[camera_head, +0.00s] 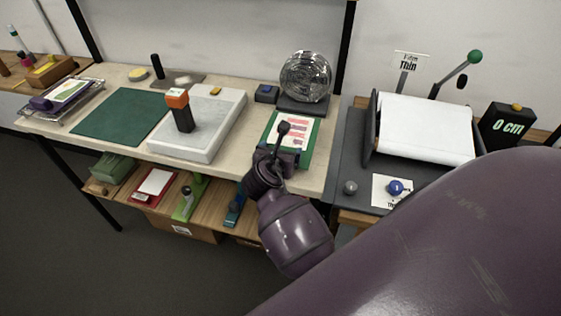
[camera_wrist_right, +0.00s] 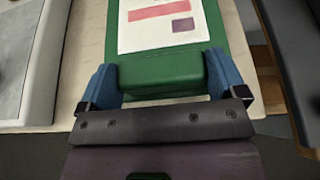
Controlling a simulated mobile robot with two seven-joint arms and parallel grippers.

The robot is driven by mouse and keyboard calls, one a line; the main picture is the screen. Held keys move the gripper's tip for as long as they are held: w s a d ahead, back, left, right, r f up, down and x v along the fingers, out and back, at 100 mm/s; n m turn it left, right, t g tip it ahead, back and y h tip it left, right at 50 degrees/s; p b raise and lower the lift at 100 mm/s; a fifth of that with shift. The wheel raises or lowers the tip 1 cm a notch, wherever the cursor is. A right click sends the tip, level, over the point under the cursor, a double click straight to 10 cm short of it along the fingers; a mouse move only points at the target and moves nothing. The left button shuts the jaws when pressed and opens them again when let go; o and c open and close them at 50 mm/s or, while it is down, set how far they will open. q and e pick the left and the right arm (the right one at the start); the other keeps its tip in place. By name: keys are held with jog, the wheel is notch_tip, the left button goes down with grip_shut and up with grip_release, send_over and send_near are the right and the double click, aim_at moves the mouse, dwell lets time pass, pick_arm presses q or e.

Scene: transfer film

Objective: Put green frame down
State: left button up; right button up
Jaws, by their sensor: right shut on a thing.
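In the right wrist view the frame (camera_wrist_right: 168,55) has a thick green handle block between two blue fingers. My right gripper (camera_head: 285,158) is shut on this near end of the frame; it also shows in the right wrist view (camera_wrist_right: 163,84). The frame looks flat and level with the tabletop; I cannot tell whether it touches it. My left gripper is not in view.
The pale table (camera_head: 240,150) has a green mat (camera_head: 120,116), a white slab (camera_head: 200,135) with an orange-topped block (camera_head: 178,108), and the globe (camera_head: 306,77). A dark press bed (camera_head: 350,165) stands close on the right, across a narrow gap. A shelf (camera_head: 165,205) lies below.

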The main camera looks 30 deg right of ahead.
notch_tip(320, 180, down, 4)
jog(key=shift+r+b, duration=0.25)
jog(key=shift+b, duration=0.05)
jog(key=shift+f, duration=0.2)
jog(key=o, duration=0.7)
